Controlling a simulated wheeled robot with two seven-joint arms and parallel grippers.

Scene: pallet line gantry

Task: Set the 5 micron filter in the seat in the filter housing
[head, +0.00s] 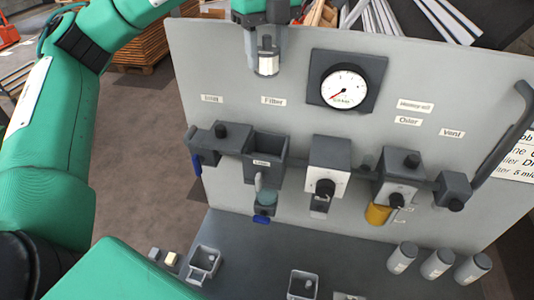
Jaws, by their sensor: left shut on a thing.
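My left gripper (265,62) hangs at the top middle, in front of the upper edge of the grey panel. It is shut on a small grey cylinder (268,67), held upright; it looks like the filter, but no marking on it is readable. The filter housing (265,145) is a dark open-topped box on the panel, below the "Filter" label (273,101). The held cylinder is well above the housing and apart from it. The seat inside the housing is too dark to make out. My right gripper is not in view.
A pressure gauge (346,82) is on the panel to the right. A regulator (327,165) and an oiler with a yellow bowl (379,213) sit right of the housing. Several labelled cylinders (437,264) stand at the bottom right. Small bins (204,264) lie at the front.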

